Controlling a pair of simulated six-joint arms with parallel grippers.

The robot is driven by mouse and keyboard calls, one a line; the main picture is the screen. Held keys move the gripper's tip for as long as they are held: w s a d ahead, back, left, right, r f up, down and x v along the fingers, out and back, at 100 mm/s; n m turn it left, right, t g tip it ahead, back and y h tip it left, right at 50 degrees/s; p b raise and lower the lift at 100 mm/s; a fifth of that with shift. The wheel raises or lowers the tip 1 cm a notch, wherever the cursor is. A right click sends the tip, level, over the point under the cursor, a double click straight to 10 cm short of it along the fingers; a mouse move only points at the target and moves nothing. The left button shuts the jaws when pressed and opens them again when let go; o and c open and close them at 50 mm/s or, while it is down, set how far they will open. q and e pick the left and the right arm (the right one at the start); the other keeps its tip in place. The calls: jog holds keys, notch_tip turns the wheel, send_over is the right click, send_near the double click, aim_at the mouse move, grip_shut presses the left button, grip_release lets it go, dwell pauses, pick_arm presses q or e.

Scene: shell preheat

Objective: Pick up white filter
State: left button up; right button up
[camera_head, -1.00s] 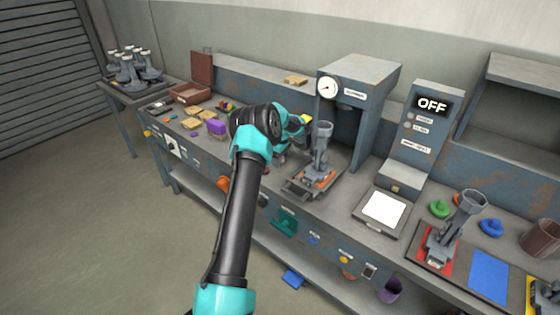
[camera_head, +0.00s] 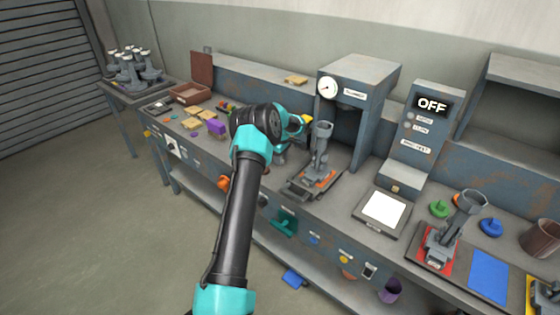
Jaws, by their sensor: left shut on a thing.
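My left arm reaches up from the bottom centre of the view. Its left gripper (camera_head: 297,127) is partly hidden behind its own dark wrist, just left of the grey upright shell holder (camera_head: 321,148). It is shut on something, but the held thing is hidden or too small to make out. A small yellow piece (camera_head: 307,119) shows at the gripper's far end; I cannot tell what it is. No white filter can be clearly identified. A white square (camera_head: 384,207) lies on a dark plate right of the holder. My right gripper is not in view.
A grey machine with a gauge (camera_head: 358,85) stands behind the holder. A box reading OFF (camera_head: 431,105) stands to its right. Another grey holder (camera_head: 458,225) stands on a red pad at the right. Trays and small coloured pieces lie at the left.

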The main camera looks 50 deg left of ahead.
pick_arm(q)
notch_tip(320, 180, up, 10)
dwell(0.7)
dwell(0.4)
